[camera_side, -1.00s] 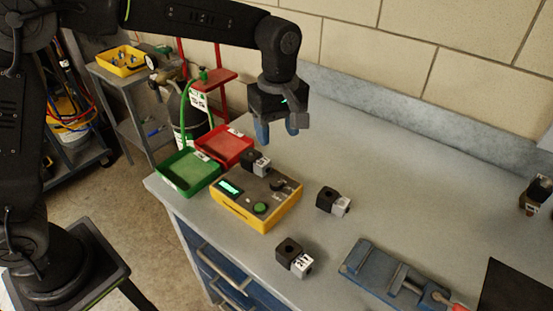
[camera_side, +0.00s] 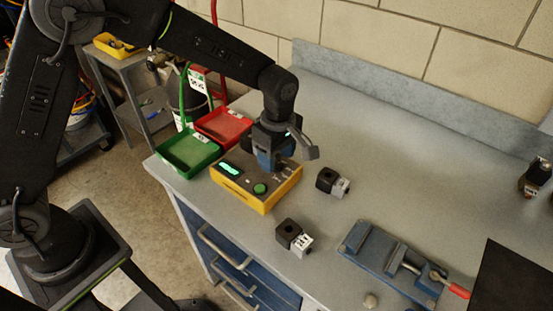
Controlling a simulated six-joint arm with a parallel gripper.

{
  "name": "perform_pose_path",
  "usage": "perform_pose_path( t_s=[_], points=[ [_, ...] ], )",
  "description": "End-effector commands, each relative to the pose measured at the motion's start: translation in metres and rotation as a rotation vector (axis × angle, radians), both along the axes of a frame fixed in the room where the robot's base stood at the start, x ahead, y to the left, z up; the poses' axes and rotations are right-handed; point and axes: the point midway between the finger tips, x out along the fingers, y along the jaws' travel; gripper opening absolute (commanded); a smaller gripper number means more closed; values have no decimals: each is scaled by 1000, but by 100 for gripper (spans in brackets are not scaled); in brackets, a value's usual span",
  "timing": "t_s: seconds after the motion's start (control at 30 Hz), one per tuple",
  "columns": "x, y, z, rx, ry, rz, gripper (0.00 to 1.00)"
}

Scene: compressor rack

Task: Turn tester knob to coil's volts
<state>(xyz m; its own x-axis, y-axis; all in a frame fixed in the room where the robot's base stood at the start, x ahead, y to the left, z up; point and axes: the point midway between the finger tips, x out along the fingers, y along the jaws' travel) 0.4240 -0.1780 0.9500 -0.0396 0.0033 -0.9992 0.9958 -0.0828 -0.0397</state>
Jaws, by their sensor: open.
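The tester (camera_side: 232,191) is a yellow box with a grey top, a lit green display (camera_side: 231,168) and a green button (camera_side: 260,189). My gripper (camera_side: 272,164) is open, pointing down low over the back right of the tester's top. It covers the knob's place, so the knob and its setting are hidden. I cannot tell whether the fingers touch the knob. The coil seen earlier at the tester's back is hidden behind my gripper. Two more black coils with grey labelled connectors lie on the bench, one right of the tester (camera_side: 327,180) and one in front (camera_side: 289,233).
A green tray (camera_side: 188,152) and a red tray (camera_side: 222,126) sit left of the tester. A blue vise-like fixture (camera_side: 392,262) with a red handle and a black mat (camera_side: 515,290) are at the right front. The bench (camera_side: 400,170) behind them is clear.

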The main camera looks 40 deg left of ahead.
Motion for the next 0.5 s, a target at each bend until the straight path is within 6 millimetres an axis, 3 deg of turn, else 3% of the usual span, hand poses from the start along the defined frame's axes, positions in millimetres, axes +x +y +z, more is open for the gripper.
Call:
perform_pose_path(
  t_s=[0.2, 0.5],
  points=[
    [-1, 0, -16, 0, 0, -1, 57],
    [-1, 0, -17, 0, -1, -1, 55]
  ],
)
